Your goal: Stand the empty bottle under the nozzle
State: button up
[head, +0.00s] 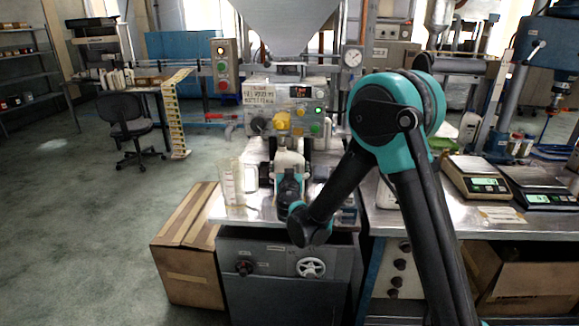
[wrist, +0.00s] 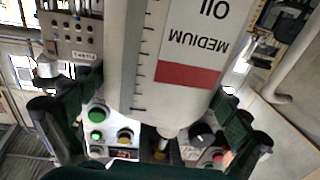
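The bottle (head: 290,162) is pale and upright in the head view, just beyond my gripper (head: 290,190) and over the front of the steel filling bench. In the wrist view the bottle (wrist: 150,60) appears upside down, with graduation marks, a red band and a "MEDIUM OIL" label. My gripper (wrist: 155,125) has a finger on each side of it and appears shut on it. The yellow nozzle part (head: 282,120) of the filling machine is above and behind the bottle's neck. My gripper hides the bottle's lower part, so I cannot tell whether its base touches the bench.
A clear jug (head: 232,184) stands left of the bottle on the bench (head: 262,214). The control panel (head: 300,98) and steel hopper (head: 285,25) are behind. Scales (head: 478,178) stand on the right-hand bench. A cardboard box (head: 190,245) is on the floor at left.

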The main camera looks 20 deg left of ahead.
jog(key=v, duration=1.2)
jog(key=w+d+f+m+g+h, duration=0.2)
jog(key=d+h, duration=0.2)
jog(key=d, duration=1)
jog(key=w+d+f+m+g+h, duration=0.1)
jog(key=w+d+f+g+h, duration=0.2)
jog(key=d, duration=1.2)
jog(key=s+d+f+m+g+h, duration=0.1)
jog(key=s+d+f+g+h, duration=0.2)
jog(key=s+d, duration=0.7)
jog(key=s+d+f+g+y, duration=0.2)
jog(key=s+d, duration=0.1)
jog(key=s, duration=0.3)
jog(key=s+d+f+g+y, duration=0.2)
jog(key=s+d+f+g, duration=0.1)
jog(key=s, duration=0.3)
jog(key=shift+s+f, duration=0.1)
